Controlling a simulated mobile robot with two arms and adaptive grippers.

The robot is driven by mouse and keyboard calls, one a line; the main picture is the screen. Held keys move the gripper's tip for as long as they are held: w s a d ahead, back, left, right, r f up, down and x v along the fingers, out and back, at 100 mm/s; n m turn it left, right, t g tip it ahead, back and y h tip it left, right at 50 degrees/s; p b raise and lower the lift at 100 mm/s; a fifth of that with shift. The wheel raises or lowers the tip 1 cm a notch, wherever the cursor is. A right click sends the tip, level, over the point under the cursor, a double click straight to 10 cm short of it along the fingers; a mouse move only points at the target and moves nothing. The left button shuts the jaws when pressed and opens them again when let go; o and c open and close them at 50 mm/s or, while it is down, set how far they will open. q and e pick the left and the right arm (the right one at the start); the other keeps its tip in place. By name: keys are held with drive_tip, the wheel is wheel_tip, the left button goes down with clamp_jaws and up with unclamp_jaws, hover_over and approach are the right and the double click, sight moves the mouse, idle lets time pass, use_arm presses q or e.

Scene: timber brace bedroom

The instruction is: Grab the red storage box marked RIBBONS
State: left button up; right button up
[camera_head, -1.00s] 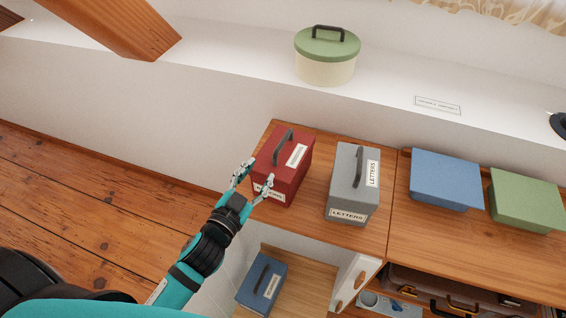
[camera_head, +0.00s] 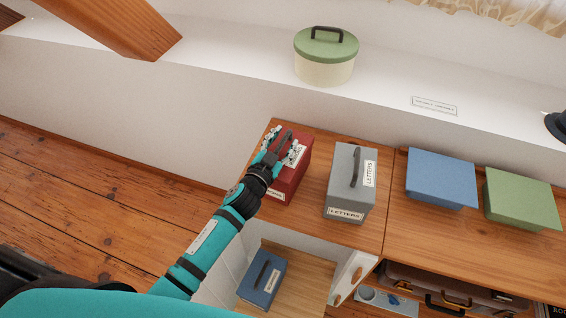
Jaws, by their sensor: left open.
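The red storage box (camera_head: 295,181) stands on the left end of the wooden cabinet top. It has a dark handle on its lid and white labels, now partly covered and too small to read. My left gripper (camera_head: 284,145) is open over the lid of the red box, with its fingers around the handle area. Whether the fingers touch the handle cannot be told. The gripper and wrist hide part of the lid and the box's front left side. My right gripper is not in view.
A grey LETTERS box (camera_head: 349,193) stands close to the right. Blue (camera_head: 441,178) and green (camera_head: 520,198) boxes are farther right. A blue handled box (camera_head: 262,279) sits lower, in an open compartment. A round green-lidded box (camera_head: 325,62) stands on the white ledge (camera_head: 230,62). A timber beam (camera_head: 115,22) crosses the upper left.

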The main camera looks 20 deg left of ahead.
use_arm(q)
drive_tip(key=shift+s, duration=0.1)
drive_tip(key=shift+c, duration=0.9)
clamp_jaws()
drive_tip(key=shift+r, duration=0.2)
